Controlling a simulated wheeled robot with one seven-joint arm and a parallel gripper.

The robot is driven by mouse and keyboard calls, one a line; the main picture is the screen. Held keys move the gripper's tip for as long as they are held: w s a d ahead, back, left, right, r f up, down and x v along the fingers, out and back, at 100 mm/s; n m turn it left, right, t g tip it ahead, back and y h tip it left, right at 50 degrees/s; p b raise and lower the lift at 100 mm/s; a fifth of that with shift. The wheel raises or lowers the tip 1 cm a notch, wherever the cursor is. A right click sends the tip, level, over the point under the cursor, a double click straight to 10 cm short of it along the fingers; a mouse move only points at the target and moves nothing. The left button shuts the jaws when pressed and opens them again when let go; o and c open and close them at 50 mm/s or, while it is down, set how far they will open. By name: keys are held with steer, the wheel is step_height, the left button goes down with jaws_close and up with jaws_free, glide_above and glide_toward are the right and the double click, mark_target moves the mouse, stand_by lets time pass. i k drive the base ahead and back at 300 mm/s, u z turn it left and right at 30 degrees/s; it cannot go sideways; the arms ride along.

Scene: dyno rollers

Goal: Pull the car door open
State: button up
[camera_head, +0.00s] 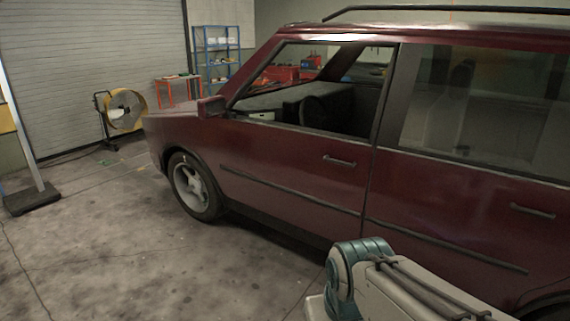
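The dark red car stands side-on to me and fills the right half of the view. Its front door (293,174) appears closed, lying flush with the body. The door's window is open or clear, and the steering wheel shows through it. The front door handle (339,161) is a small bar near the door's rear edge. A rear door (455,195) with its own handle (532,211) is to the right. Part of my arm shows at the lower right, in front of the car and below the doors. My gripper is not in view.
A side mirror (211,106) sticks out at the front of the door. Open concrete floor (130,240) lies left of the car. A post on a dark base (32,198) stands at far left. A yellow fan (124,109) and blue shelf (217,55) are at the back.

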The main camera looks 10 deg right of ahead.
mark_target(316, 180)
steer(key=k, duration=0.6)
steer(key=z, duration=0.75)
steer(key=i, duration=1.85)
steer(key=u, duration=0.85)
steer(key=i, duration=0.3)
steer(key=u, duration=0.15)
